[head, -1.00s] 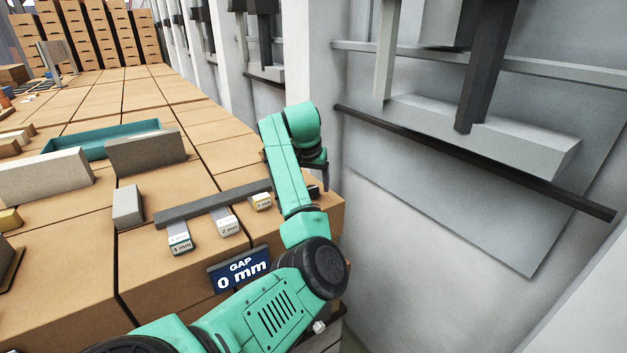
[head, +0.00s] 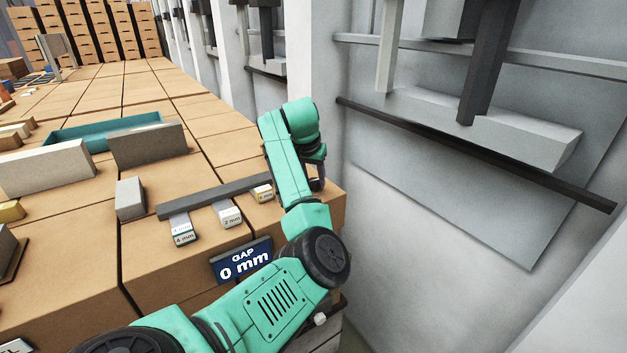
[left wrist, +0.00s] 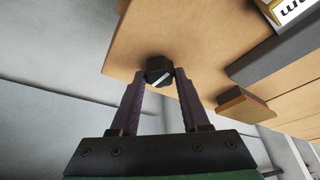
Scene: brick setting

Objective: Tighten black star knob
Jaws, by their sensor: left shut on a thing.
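The black knob (left wrist: 159,71) shows in the left wrist view as a small dark faceted piece with a pale stripe, against the tan block surface. My left gripper (left wrist: 160,77) is shut on it, with one dark finger on each side. In the head view my left gripper (head: 318,182) is at the right end of the tan blocks, partly behind my own green arm. The knob cannot be made out there. My right gripper is not in view.
A dark blue sign (head: 241,262) reads "GAP 0 mm". A dark bar (head: 215,197) lies behind labelled gauge pieces, including a 4 mm one (head: 184,237). A grey block (head: 130,198) and teal tray (head: 75,137) stand left. A grey wall (head: 420,220) rises right.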

